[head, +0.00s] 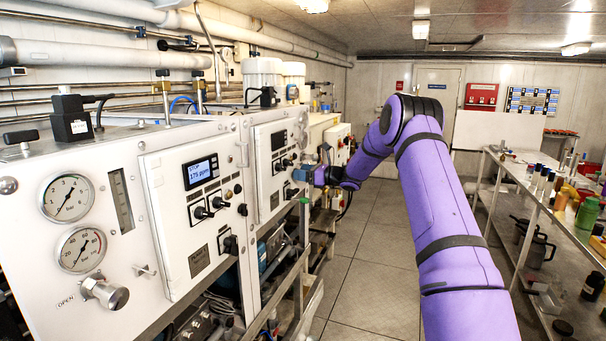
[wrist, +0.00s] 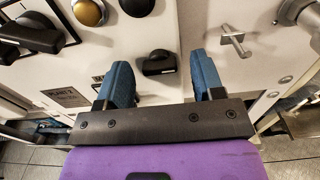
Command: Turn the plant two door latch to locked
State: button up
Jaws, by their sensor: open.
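The plant two door (head: 271,165) is the second white panel in the head view. In the wrist view its black door latch (wrist: 157,63) lies roughly crosswise, slightly tilted, on the white panel. My gripper (wrist: 162,68) is open, with one blue finger on each side of the latch and a gap to both; I cannot tell how far its tips stand from the panel. In the head view my gripper (head: 302,174) is small at the door's right edge, and the latch cannot be made out there.
A metal T-handle (wrist: 234,40) sits just right of my right finger. Black knobs (wrist: 35,35) and a small label plate (wrist: 65,95) are to the left. The plant one door (head: 190,215) is nearer. The aisle floor (head: 375,260) is clear; a bench (head: 540,190) stands right.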

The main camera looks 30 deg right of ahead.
jog(key=c, duration=0.9)
jog(key=shift+c, duration=0.2)
jog(key=shift+n, duration=0.4)
jog(key=n, duration=1.7)
